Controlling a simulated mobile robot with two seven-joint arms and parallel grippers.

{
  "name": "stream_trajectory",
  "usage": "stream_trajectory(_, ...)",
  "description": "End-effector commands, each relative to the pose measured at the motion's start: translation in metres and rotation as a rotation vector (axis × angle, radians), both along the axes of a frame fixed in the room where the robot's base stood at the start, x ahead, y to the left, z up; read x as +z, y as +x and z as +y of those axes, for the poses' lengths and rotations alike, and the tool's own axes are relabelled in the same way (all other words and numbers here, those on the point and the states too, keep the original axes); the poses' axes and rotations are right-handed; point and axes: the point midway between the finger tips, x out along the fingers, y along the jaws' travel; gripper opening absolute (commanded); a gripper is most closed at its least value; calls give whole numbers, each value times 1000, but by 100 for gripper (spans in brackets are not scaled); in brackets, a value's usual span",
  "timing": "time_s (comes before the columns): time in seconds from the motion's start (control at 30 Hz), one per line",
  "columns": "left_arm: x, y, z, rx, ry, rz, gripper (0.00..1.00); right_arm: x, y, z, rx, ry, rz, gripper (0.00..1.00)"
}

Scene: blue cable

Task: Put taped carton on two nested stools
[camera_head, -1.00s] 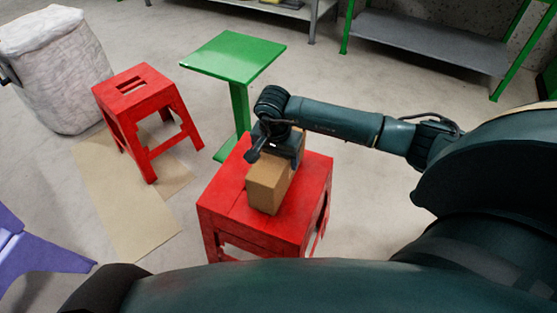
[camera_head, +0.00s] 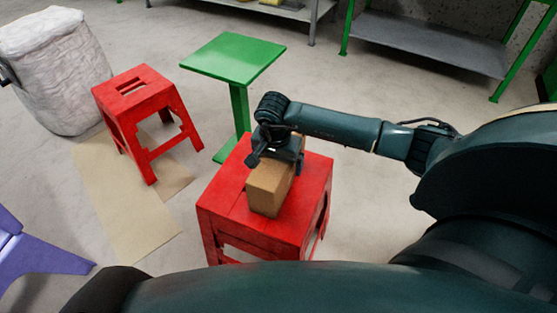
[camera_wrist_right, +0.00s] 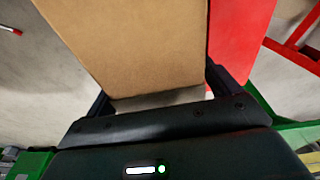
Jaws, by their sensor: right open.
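A brown carton (camera_head: 268,190) rests on top of a red stool (camera_head: 305,210) in the middle of the head view. I cannot tell whether this is one stool or two nested ones. My right gripper (camera_head: 278,160) is at the carton's far end, with its fingers on either side of it. In the right wrist view, the carton (camera_wrist_right: 135,45) lies between the open fingers (camera_wrist_right: 158,95), with a gap between its edge and the palm. No tape is clear on the carton. My left gripper is out of view.
Another red stool (camera_head: 135,88) stands at left on a flat tan sheet (camera_head: 125,205). A green stand (camera_head: 235,58) is just behind the carton's stool. A white wrapped bin (camera_head: 55,70), a purple object (camera_head: 40,255) and a grey shelf (camera_head: 430,42) stand around. Floor between is clear.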

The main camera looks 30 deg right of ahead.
Motion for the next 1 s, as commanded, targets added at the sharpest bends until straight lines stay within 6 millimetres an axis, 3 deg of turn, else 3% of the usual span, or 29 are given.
stream_trajectory(0.17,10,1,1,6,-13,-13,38,16,0,1,1,-1,-3,89)
stream_trajectory(0.6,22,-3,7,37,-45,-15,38,104,-8,12,1,-1,-4,89)
stream_trajectory(0.8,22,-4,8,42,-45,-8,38,120,-10,14,0,-1,-1,89)
stream_trajectory(1.0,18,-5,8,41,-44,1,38,122,-11,14,0,-1,1,89)
